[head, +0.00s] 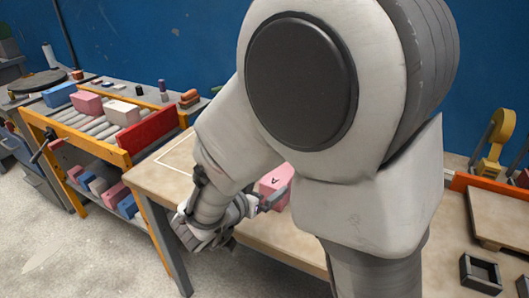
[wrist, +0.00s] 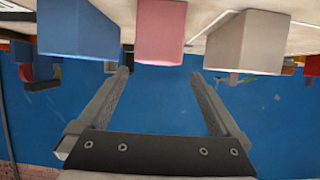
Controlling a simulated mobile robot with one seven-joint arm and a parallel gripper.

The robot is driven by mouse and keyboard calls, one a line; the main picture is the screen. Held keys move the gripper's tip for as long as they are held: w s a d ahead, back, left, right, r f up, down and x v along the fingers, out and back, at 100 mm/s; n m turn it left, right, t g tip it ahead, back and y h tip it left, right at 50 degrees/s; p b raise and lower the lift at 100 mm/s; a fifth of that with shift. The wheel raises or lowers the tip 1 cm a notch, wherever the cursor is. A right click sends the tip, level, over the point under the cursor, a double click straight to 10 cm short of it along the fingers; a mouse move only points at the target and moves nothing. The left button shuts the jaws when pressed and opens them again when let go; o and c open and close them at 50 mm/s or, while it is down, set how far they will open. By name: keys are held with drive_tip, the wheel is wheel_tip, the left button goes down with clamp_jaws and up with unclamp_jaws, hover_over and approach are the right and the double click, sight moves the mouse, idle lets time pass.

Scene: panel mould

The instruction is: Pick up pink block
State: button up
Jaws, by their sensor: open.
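The pink block (head: 274,179), with a dark letter on its face, sits on the wooden worktable (head: 166,181) in the head view, partly hidden by my arm. A pink block (wrist: 161,32) also shows at the upper middle of the wrist view, which looks upside down. It lies beyond and between my two finger tips. My gripper (wrist: 161,76) is open, with nothing between its fingers. In the head view my gripper (head: 270,201) is low over the table, close to the pink block; whether they touch is unclear.
In the wrist view a blue block (wrist: 78,28) and a white block (wrist: 248,40) flank the pink one with gaps. A roller rack (head: 88,121) at left carries more blocks. An open dark box (head: 480,273) and a yellow fixture (head: 495,135) are at right.

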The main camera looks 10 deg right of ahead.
sight(274, 179)
drive_tip(key=b+x, duration=0.1)
drive_tip(key=x, duration=0.5)
drive_tip(key=shift+w+f+b, duration=0.1)
drive_tip(key=shift+b, duration=0.25)
drive_tip(key=b+x, duration=0.1)
drive_tip(key=x, duration=0.2)
drive_tip(key=b+x, duration=0.1)
drive_tip(key=shift+d+f+b, duration=0.35)
drive_tip(key=shift+w+d, duration=0.2)
drive_tip(key=shift+w, duration=0.05)
drive_tip(key=shift+r, duration=0.1)
clamp_jaws()
